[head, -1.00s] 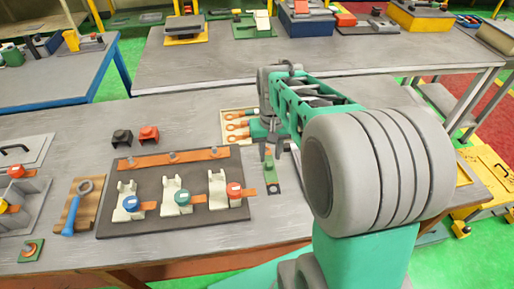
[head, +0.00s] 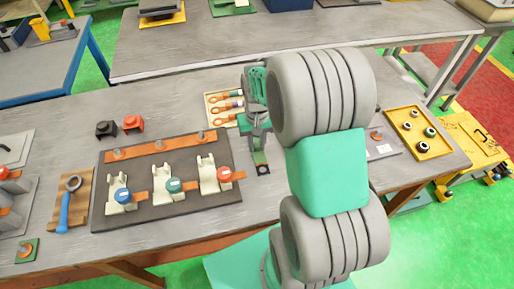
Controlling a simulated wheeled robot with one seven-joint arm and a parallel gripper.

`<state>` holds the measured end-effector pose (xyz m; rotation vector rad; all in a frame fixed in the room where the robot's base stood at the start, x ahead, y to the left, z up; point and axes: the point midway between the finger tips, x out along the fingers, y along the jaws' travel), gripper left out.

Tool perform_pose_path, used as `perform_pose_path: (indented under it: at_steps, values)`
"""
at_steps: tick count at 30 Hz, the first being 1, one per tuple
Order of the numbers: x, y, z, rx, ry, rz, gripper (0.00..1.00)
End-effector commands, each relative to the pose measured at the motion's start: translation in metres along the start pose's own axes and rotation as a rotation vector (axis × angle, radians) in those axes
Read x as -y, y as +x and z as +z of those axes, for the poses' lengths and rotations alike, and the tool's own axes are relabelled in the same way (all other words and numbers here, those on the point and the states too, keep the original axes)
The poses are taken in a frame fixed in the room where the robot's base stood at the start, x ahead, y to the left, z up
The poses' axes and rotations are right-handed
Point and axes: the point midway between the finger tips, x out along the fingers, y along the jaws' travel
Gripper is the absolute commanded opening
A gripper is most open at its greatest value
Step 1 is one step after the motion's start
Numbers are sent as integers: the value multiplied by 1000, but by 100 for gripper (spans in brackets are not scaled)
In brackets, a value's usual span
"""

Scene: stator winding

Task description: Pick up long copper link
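A long copper bar (head: 182,143) lies along the back of a dark fixture board (head: 105,218). Several ring-ended copper links (head: 221,109) lie in a light tray (head: 208,111) behind the board. I cannot tell which piece is the long copper link. My gripper (head: 259,148) points down just right of the board, above a small dark plate with a green part (head: 261,160). Its fingertips are small and partly merged with that plate, so opening and contact are unclear.
A blue-handled wrench (head: 68,206) lies on a wooden board at left. A yellow tray (head: 446,147) with several rings is at right. Bare table lies in front of my gripper.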

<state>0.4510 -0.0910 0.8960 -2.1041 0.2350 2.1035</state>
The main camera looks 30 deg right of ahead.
Motion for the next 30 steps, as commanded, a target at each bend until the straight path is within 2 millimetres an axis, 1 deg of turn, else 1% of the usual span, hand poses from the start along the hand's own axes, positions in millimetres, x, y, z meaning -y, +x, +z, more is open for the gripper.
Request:
perform_pose_path:
  at_steps: [1, 8, 24, 28, 30]
  values:
    - [0, 0, 0, 0, 1, 0, 19]
    - [0, 0, 0, 0, 1, 0, 0]
    - [0, -2, 0, -1, 0, 0, 0]
    - [0, -9, -1, -2, 0, 0, 0]
    - [0, -17, -1, -4, 0, 0, 0]
